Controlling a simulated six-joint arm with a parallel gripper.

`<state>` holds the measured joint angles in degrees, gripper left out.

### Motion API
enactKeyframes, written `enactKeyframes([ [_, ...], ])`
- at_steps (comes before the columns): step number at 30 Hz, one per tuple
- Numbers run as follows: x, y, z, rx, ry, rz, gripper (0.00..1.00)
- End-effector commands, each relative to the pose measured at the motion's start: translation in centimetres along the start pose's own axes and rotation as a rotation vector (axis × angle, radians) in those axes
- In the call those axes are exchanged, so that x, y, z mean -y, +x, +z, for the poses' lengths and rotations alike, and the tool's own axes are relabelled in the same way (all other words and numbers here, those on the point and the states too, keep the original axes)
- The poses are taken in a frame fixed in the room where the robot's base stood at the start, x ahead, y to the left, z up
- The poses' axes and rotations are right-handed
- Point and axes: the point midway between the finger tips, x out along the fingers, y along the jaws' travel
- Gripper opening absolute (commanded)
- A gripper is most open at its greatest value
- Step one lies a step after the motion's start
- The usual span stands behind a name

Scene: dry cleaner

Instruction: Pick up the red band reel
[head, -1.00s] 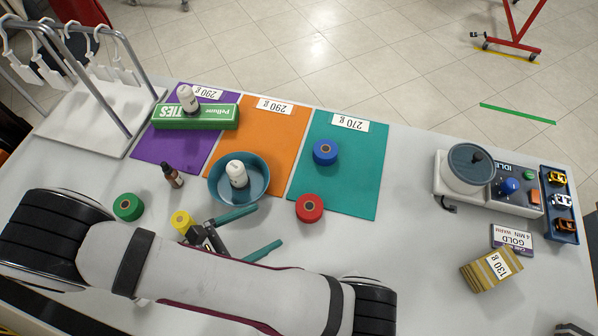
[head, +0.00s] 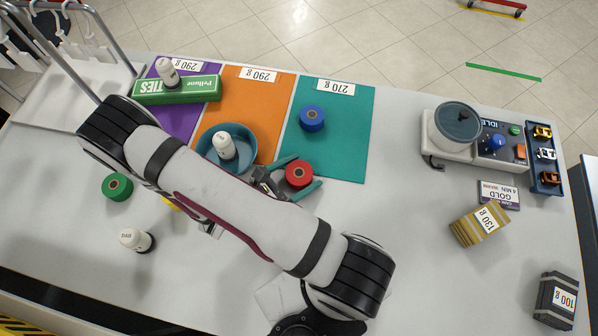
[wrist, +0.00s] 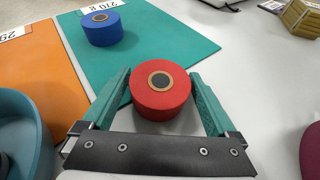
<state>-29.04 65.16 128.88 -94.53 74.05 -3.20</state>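The red band reel (head: 298,174) stands upright on the front edge of the teal mat (head: 345,160). It also shows in the wrist view (wrist: 160,88), with a brown core on top. My gripper (head: 304,173) is open, with one teal finger on each side of the reel. In the wrist view, the fingers (wrist: 160,84) flank the reel, with a small gap at each side. The front of the reel's base is close to the dark palm bar.
A blue reel (head: 312,117) stands farther back on the teal mat. Left of my gripper, a blue bowl (head: 246,164) holds a white bottle (head: 224,145). A green reel (head: 117,187) and another white bottle (head: 136,240) stand at the left.

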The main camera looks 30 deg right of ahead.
Motion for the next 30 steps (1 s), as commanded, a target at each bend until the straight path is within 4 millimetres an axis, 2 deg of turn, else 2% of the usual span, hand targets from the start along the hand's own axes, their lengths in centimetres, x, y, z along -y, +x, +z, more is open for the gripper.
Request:
enactKeyframes([
  [1, 0.0, 0.0, 0.0, 0.0, 0.0, 0.0, 0.82],
  [2, 0.0, 0.0, 0.0, 0.0, 0.0, 0.0, 0.77],
  [11, 0.0, 0.0, 0.0, 0.0, 0.0, 0.0, 0.23],
  [20, -0.1, -0.3, 0.6, 0.0, 0.002, 0.001, 0.21],
  [23, -0.2, -1.0, 2.3, -0.001, 0.004, 0.002, 0.21],
  [30, -0.5, -3.3, 7.8, -0.001, 0.006, 0.001, 0.21],
])
